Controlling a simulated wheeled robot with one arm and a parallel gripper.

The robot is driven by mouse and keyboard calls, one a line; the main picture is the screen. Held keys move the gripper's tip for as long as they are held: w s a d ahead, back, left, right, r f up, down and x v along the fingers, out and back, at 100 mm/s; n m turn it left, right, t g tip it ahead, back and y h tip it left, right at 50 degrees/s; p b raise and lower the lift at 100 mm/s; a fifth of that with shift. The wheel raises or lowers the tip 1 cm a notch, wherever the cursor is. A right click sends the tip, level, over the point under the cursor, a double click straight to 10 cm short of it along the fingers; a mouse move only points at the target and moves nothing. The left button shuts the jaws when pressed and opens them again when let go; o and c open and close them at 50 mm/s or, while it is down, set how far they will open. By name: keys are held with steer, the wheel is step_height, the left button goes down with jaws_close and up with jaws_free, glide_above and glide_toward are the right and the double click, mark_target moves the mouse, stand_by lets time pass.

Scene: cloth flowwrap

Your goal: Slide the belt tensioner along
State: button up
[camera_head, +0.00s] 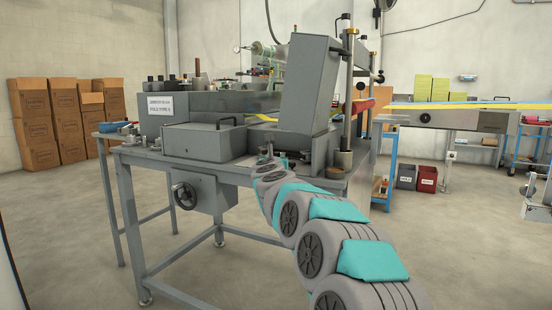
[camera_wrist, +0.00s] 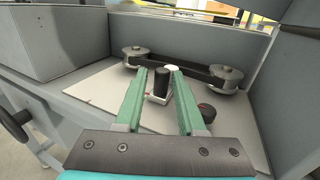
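The belt tensioner seems to be the small block with a black cylindrical knob (camera_wrist: 161,82) and a white roller (camera_wrist: 173,68) beside it. It sits on a light plate inside the grey machine housing in the wrist view. A dark belt (camera_wrist: 180,72) runs behind it between two metal pulleys, left (camera_wrist: 136,55) and right (camera_wrist: 225,79). My gripper (camera_wrist: 158,72) is open, its two green fingers spread, with the black knob showing between and beyond them. Contact cannot be told. In the head view my arm reaches to the machine and hides the tensioner.
A dark round knob (camera_wrist: 207,112) lies just right of the right finger. Grey housing walls (camera_wrist: 85,55) close in on the sides and back. In the head view, the grey machine table (camera_head: 130,153) has a handwheel (camera_head: 185,195) in front. Open floor lies around it.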

steer(key=shift+o, duration=0.8)
steer(key=shift+d, duration=0.1)
steer(key=shift+s, duration=0.1)
steer(key=s+b, duration=0.2)
steer(key=s, duration=0.5)
steer(key=shift+s+a+b, duration=0.3)
steer(key=shift+a+b, duration=0.05)
